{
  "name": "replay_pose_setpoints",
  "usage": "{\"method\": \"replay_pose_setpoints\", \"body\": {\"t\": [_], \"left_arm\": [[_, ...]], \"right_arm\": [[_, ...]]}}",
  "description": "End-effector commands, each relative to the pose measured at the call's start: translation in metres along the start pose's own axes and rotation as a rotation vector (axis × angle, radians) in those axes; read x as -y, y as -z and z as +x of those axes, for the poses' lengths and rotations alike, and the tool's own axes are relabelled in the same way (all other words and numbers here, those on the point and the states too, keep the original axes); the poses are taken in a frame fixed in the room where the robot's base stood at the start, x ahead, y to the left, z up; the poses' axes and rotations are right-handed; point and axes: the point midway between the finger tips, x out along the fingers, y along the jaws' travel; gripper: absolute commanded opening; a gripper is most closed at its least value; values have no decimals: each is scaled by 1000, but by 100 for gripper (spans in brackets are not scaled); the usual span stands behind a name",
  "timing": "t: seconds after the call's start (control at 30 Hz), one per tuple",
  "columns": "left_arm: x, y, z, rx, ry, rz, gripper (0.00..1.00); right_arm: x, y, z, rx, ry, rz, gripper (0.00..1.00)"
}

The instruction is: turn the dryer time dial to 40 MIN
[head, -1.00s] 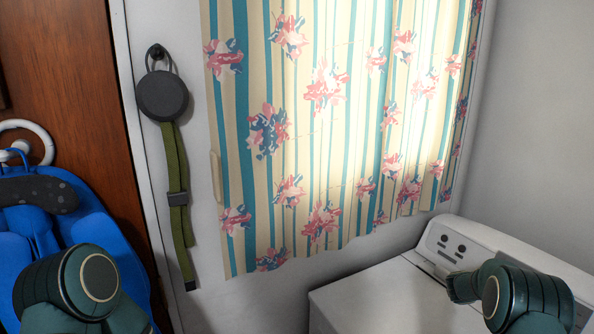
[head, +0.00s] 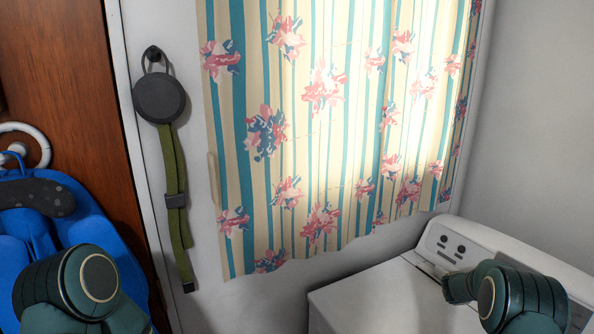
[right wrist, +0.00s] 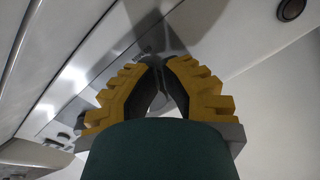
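The white dryer (head: 365,297) stands at the lower right in the head view, its raised control panel (head: 440,241) at the back. A grey rounded piece, perhaps the time dial, shows at the tips. I cannot tell whether they grip it. Its markings and pointer are not readable. My left gripper is out of view.
A striped floral curtain (head: 330,120) hangs behind the dryer. A dark round device (head: 159,97) with a green strap (head: 176,190) hangs left of it. A blue bag (head: 85,215) hangs at the wooden door (head: 60,80). Another round knob (right wrist: 291,9) shows in the right wrist view.

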Motion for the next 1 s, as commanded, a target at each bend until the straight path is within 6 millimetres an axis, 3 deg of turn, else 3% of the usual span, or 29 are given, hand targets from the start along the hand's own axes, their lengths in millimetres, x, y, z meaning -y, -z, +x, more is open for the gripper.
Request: {"method": "replay_pose_setpoints", "body": {"t": [0.43, 0.83, 1.0], "left_arm": [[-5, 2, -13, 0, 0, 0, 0], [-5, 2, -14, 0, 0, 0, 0], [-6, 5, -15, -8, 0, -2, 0]], "right_arm": [[0, 0, -49, 1, -4, 0, 0], [-2, 0, -54, -1, -5, 1, 0], [-20, 3, -59, -1, -7, -1, 0]]}}
